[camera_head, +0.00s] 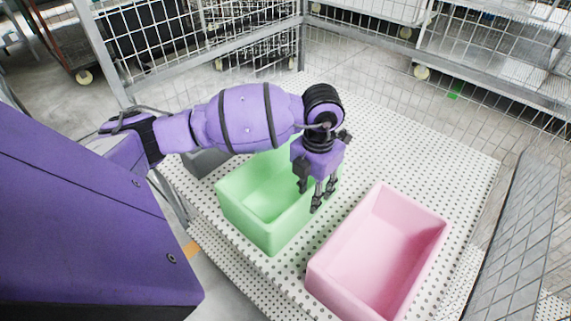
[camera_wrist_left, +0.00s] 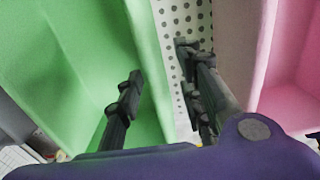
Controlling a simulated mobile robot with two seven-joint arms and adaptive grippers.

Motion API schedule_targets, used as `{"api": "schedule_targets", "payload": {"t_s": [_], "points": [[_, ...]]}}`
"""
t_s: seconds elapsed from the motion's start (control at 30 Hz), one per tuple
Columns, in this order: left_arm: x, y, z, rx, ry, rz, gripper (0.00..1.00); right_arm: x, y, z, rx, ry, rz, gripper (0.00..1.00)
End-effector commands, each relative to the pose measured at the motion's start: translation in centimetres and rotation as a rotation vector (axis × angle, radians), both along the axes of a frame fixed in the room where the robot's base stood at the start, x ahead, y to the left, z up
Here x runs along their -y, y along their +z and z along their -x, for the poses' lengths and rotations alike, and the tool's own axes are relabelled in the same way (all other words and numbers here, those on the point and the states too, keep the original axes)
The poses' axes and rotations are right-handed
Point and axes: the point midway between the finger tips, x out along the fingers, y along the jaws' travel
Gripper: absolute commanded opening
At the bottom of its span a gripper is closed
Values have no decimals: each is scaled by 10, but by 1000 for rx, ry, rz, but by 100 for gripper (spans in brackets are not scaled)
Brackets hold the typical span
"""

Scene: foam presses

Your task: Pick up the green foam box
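The green foam box (camera_head: 238,212) stands upright and open-topped on the perforated white table (camera_head: 430,165). My left arm crosses above it and hides part of its far side. My left gripper (camera_head: 322,193) points down at the box's right wall. In the left wrist view the gripper (camera_wrist_left: 155,92) has its fingers apart, one over the inside of the green box (camera_wrist_left: 70,55), the other outside over the perforated surface. The wall lies between them with a visible gap, and I cannot tell whether either finger touches it. My right gripper is in neither view.
A pink box (camera_head: 333,278) stands just right of the green one, with a narrow strip of table between. A grey box (camera_head: 205,161) is partly hidden behind my arm at left. Wire mesh (camera_head: 520,225) edges the table at right. The far right tabletop is clear.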

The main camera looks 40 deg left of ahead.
Motion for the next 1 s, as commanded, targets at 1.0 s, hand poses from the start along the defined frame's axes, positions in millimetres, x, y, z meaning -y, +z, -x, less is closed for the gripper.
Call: {"api": "schedule_targets", "payload": {"t_s": [1.0], "points": [[-5, -59, 0, 2, 1, 2, 0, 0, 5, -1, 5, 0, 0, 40]]}}
